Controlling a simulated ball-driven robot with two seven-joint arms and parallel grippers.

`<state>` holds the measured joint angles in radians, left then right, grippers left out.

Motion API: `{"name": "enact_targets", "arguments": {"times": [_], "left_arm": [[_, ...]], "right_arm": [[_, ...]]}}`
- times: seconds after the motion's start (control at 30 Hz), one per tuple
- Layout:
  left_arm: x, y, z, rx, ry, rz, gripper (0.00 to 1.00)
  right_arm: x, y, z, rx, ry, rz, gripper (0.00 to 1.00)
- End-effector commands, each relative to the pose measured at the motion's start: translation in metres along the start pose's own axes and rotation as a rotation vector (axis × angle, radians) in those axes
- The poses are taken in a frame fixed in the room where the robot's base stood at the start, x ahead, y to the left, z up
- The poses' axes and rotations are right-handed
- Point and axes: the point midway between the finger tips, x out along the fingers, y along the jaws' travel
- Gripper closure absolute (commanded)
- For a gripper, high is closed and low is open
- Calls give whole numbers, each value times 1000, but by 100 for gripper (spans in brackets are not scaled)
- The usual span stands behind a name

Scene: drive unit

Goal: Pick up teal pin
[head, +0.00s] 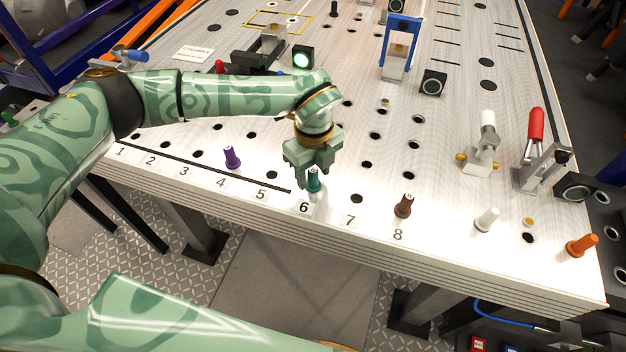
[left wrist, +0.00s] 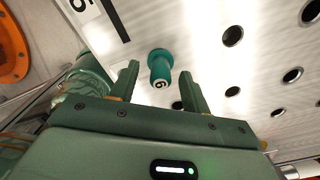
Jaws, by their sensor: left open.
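The teal pin (head: 313,181) stands upright at the table's front edge, by the label 6. In the left wrist view the teal pin (left wrist: 160,66) shows a 6 on its end and lies between the line of the two fingers, a little beyond their tips. My left gripper (head: 309,172) is open and points down right at the pin; its fingers (left wrist: 158,72) straddle the pin's near end with gaps on both sides. From the head view I cannot tell whether it touches the pin. My right gripper is not in view.
A purple pin (head: 232,157) stands to the left and a brown pin (head: 404,206) to the right. A white pin (head: 487,219) and an orange pin (head: 581,245) stand farther right. A red-handled clamp (head: 535,150) is at the right. The table front edge is close.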

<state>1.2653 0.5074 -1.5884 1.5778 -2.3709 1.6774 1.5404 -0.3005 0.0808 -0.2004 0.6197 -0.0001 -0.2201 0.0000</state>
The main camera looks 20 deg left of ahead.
Motion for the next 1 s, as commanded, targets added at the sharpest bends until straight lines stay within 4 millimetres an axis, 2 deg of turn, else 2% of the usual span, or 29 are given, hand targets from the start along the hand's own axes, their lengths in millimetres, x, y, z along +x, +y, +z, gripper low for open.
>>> {"name": "enact_targets", "arguments": {"times": [0.1, 0.33, 0.37, 0.5, 0.53, 0.87, 1.0], "left_arm": [[13, 0, 0, 0, 0, 0, 53], [14, 0, 0, 1, 0, -1, 53], [14, 0, 0, 1, 0, -1, 59], [14, 0, 0, 1, 0, -1, 98], [14, 0, 0, 1, 0, -1, 100], [12, 0, 0, 1, 0, -3, 100], [1, -1, 0, 1, -1, -4, 100]], "right_arm": [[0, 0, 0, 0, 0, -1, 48], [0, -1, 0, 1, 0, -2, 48], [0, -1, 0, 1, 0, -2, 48], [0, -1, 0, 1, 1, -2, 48], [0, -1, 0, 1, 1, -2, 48], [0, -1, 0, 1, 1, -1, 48], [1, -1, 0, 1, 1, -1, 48]]}}
